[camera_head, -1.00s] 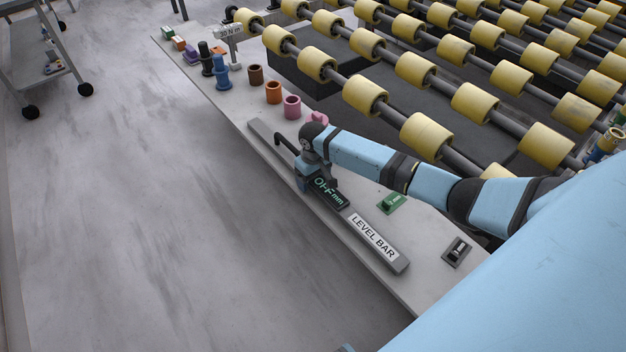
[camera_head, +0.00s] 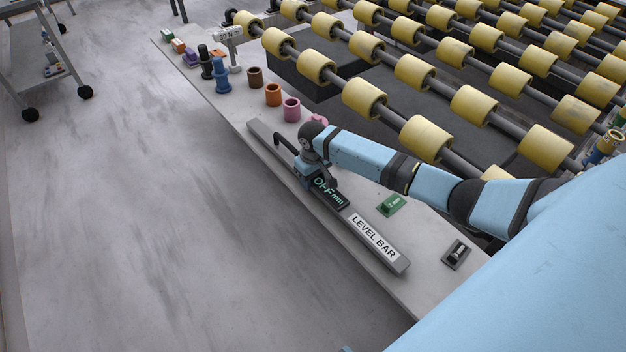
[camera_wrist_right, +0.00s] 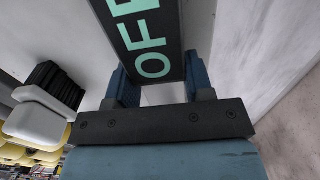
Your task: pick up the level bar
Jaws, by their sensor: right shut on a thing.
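The level bar (camera_head: 383,246) is a long grey bar with a white "LEVEL BAR" label, a dark display reading "OFF mm" and a black handle at its far end. It lies along the edge of the narrow bench. My right gripper (camera_head: 305,180) is at the bar's middle, beside the display, mostly hidden by its own wrist. In the right wrist view the blue fingers (camera_wrist_right: 160,88) stand on both sides of the dark display block (camera_wrist_right: 148,40), shut on it. I cannot see a clear gap under the bar. My left gripper is not in view.
The bench (camera_head: 425,285) also holds a green block (camera_head: 391,205), a dark switch box (camera_head: 456,254) and several coloured cups, among them a pink one (camera_head: 291,110). Yellow rollers (camera_head: 425,138) run behind my right arm. Open floor (camera_head: 150,220) lies to the left.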

